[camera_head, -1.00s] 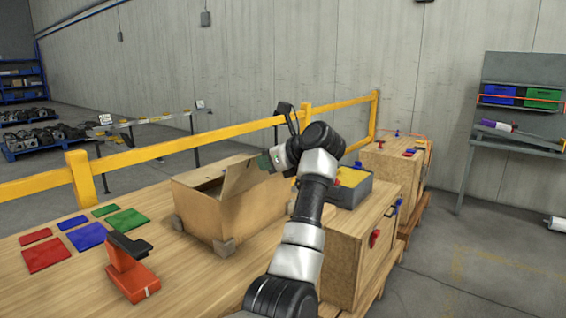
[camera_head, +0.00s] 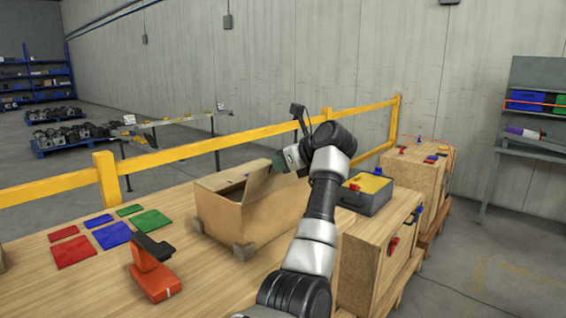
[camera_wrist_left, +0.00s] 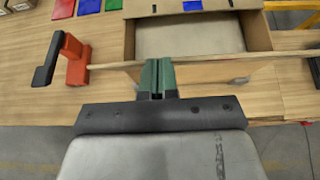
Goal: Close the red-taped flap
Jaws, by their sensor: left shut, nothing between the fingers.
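A brown cardboard box (camera_head: 225,213) stands on the wooden table, with its top partly open. One flap (camera_head: 259,184) stands raised and tilted at its near right side. I cannot make out red tape on it. My left gripper (camera_head: 279,163) is at the flap's upper right end. In the wrist view the shut, empty green fingers (camera_wrist_left: 157,64) meet a thin strip, apparently the flap's edge (camera_wrist_left: 215,60) seen nearly edge-on. Whether they touch it is unclear. Beyond it are the box's open inside (camera_wrist_left: 188,36) and a far flap with a blue mark (camera_wrist_left: 192,5). My right gripper is not in view.
A red and black tool (camera_head: 152,268) stands on the table left of the box. Flat red, blue and green pads (camera_head: 112,235) lie behind it. A grey case with yellow content (camera_head: 368,188) is to the right. A yellow rail (camera_head: 230,140) runs behind.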

